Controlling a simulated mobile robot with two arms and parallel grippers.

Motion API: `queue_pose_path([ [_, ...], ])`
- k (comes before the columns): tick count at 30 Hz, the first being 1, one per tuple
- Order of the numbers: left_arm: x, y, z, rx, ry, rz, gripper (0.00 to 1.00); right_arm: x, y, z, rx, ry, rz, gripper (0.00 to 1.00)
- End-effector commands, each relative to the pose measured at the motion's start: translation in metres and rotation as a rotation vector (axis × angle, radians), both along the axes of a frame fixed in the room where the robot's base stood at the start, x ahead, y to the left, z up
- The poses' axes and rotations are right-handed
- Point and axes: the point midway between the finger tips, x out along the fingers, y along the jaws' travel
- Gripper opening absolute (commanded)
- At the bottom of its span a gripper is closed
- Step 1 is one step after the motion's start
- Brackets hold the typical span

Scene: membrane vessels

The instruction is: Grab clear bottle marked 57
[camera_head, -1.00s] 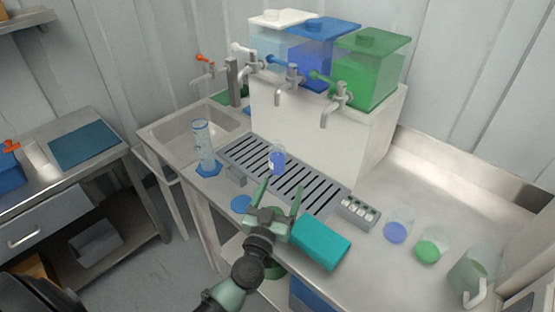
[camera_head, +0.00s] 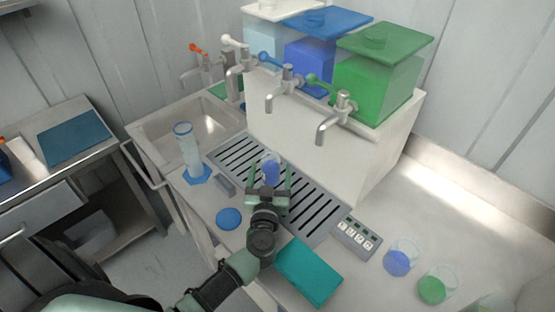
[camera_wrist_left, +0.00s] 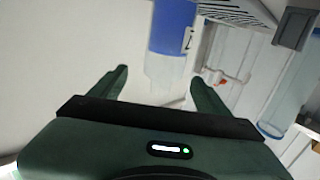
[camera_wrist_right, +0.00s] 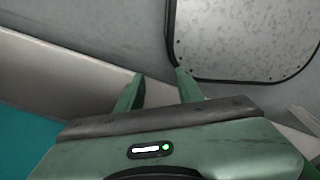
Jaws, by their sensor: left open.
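A clear bottle (camera_head: 271,166) with a blue band stands on the slotted drip tray (camera_head: 235,151); I cannot read a number on it. It also shows in the left wrist view (camera_wrist_left: 173,38), beyond the gap between my fingertips. My left gripper (camera_head: 269,180) is open, with its fingers reaching to either side of the bottle in the head view; I cannot see contact.
A clear cylinder (camera_head: 188,150) on a blue base stands left of the tray. Metal taps (camera_head: 275,95) overhang from the dispenser block (camera_head: 300,130). A teal box (camera_head: 310,272) lies at the front, and blue (camera_head: 398,262) and green (camera_head: 433,289) filled beakers stand right.

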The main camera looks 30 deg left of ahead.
Motion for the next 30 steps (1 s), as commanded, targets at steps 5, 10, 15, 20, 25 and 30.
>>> queue_pose_path([
  [5, 0.008, 0.003, 0.001, 0.002, -0.001, -0.001, 0.77, -0.007, 0.0, 0.0, -0.001, 0.008, 0.0, 0.36],
  [10, 0.025, 0.011, 0.001, 0.002, -0.001, 0.0, 0.77, -0.02, -0.001, 0.0, -0.002, 0.027, 0.0, 0.36],
  [15, 0.046, 0.024, 0.002, 0.003, -0.002, 0.0, 0.77, -0.022, -0.001, 0.002, -0.002, 0.03, -0.001, 0.36],
  [20, 0.065, 0.032, 0.001, 0.003, -0.001, -0.001, 0.77, -0.017, -0.001, 0.001, -0.002, 0.024, -0.001, 0.36],
  [25, 0.071, 0.034, 0.0, 0.0, 0.0, -0.001, 0.77, -0.011, 0.0, 0.002, 0.0, 0.014, -0.001, 0.36],
  [30, 0.07, 0.034, 0.0, 0.0, 0.0, -0.001, 0.71, -0.01, 0.001, 0.002, 0.0, 0.013, -0.001, 0.36],
])
